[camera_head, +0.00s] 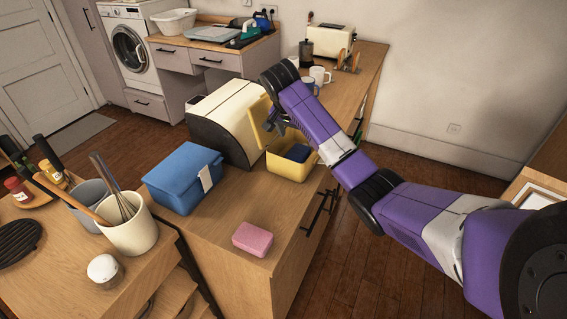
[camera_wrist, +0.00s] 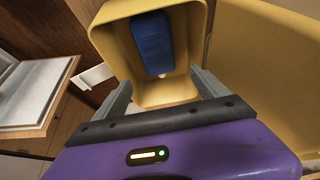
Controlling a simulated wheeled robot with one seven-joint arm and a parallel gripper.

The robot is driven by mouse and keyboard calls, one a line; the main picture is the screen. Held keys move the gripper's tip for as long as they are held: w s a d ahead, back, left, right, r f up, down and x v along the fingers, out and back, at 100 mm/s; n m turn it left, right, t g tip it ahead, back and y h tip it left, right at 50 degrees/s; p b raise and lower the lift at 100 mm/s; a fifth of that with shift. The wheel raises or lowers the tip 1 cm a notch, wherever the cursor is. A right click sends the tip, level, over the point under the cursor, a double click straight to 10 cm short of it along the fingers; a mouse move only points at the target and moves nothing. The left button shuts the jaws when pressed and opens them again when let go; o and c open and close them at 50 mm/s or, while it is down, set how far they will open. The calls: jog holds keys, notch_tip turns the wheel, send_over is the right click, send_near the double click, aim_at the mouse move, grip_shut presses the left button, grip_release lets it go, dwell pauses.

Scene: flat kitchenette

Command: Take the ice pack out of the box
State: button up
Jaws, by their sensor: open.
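A yellow box (camera_head: 291,168) stands open on the wooden counter, its lid (camera_head: 258,123) raised on the left side. A dark blue ice pack (camera_head: 298,152) lies inside the box. In the wrist view the ice pack (camera_wrist: 152,42) rests within the box walls (camera_wrist: 108,42), ahead of my gripper. My gripper (camera_wrist: 165,88) is open and empty, its two fingers spread at the near side of the box opening. In the head view my gripper (camera_head: 277,127) is above the box beside the lid, partly hidden by my arm.
A cream bread bin (camera_head: 222,115) stands left of the box. A blue container (camera_head: 183,177) and a pink block (camera_head: 253,239) are nearer on the counter. Mugs (camera_head: 319,76) and a toaster (camera_head: 330,40) stand behind. The counter front between the pink block and the box is clear.

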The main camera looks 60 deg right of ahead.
aim_at(296, 154)
jog(key=a, duration=0.2)
jog(key=shift+a+f, duration=0.3)
jog(key=shift+f, duration=0.05)
jog(key=shift+d+f+y, duration=0.2)
jog(key=shift+f+y, duration=0.1)
jog(key=shift+f, duration=0.5)
jog(key=shift+p+x, duration=0.55)
jog(key=shift+x, duration=2.4)
jog(key=c, duration=1.8)
jog(key=shift+r, duration=0.1)
grip_shut()
